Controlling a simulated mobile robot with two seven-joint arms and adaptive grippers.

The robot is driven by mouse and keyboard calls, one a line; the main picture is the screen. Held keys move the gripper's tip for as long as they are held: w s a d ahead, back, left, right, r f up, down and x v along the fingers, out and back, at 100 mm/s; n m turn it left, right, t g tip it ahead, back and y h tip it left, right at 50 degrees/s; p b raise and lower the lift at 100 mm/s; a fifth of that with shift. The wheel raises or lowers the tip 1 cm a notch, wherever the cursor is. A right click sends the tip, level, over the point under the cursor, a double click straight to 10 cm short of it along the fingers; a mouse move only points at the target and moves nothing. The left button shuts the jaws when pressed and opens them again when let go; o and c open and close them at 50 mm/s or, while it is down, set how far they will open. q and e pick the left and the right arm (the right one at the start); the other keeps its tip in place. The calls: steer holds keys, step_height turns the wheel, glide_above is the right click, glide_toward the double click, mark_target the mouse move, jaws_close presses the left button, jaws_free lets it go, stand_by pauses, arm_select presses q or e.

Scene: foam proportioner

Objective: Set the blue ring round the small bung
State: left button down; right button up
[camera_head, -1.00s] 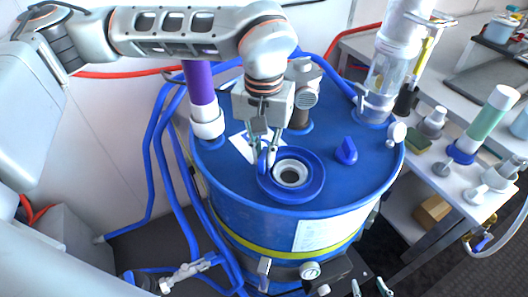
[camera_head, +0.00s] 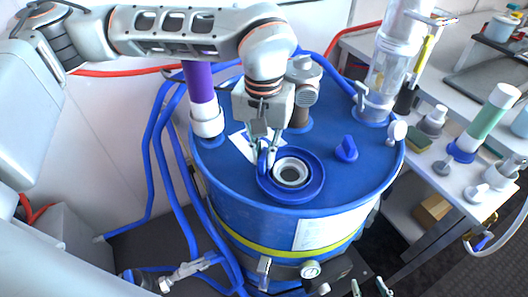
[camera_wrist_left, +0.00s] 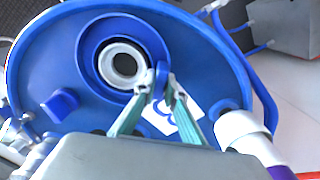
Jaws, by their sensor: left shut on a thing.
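The blue ring (camera_head: 311,193) lies on the blue drum lid, around the small pale bung (camera_head: 291,165), which has a dark centre. In the left wrist view the ring (camera_wrist_left: 88,62) circles the white bung (camera_wrist_left: 110,52). I cannot tell whether the ring is fully seated. My left gripper (camera_head: 266,158) is at the ring's left edge, shut on an upright blue part of it. In the left wrist view my left gripper (camera_wrist_left: 158,88) pinches this blue part, and the fingertips hide some of it. My right gripper (camera_head: 370,288) shows only its parted fingertips at the bottom edge.
The drum lid (camera_head: 235,165) also carries a blue knob (camera_head: 346,150), a purple pipe (camera_head: 199,82) at left and a clear cylinder (camera_head: 388,70) at back right. A bench (camera_head: 465,190) with fittings stands at right. Blue hoses (camera_head: 152,170) run down the left.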

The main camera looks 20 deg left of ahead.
arm_select(q)
steer(key=shift+f, duration=0.2)
steer(key=c, duration=2.4)
jaws_free()
steer(key=shift+o, duration=0.2)
steer(key=shift+r, duration=0.1)
steer(key=shift+r+p, duration=1.15)
steer(key=shift+r, duration=0.45)
steer(key=shift+r+p, duration=1.05)
steer(key=shift+r, duration=0.4)
steer(key=shift+r+p, duration=0.8)
steer(key=shift+r, duration=0.4)
step_height(320, 180, up, 2)
steer(key=shift+r, duration=0.2)
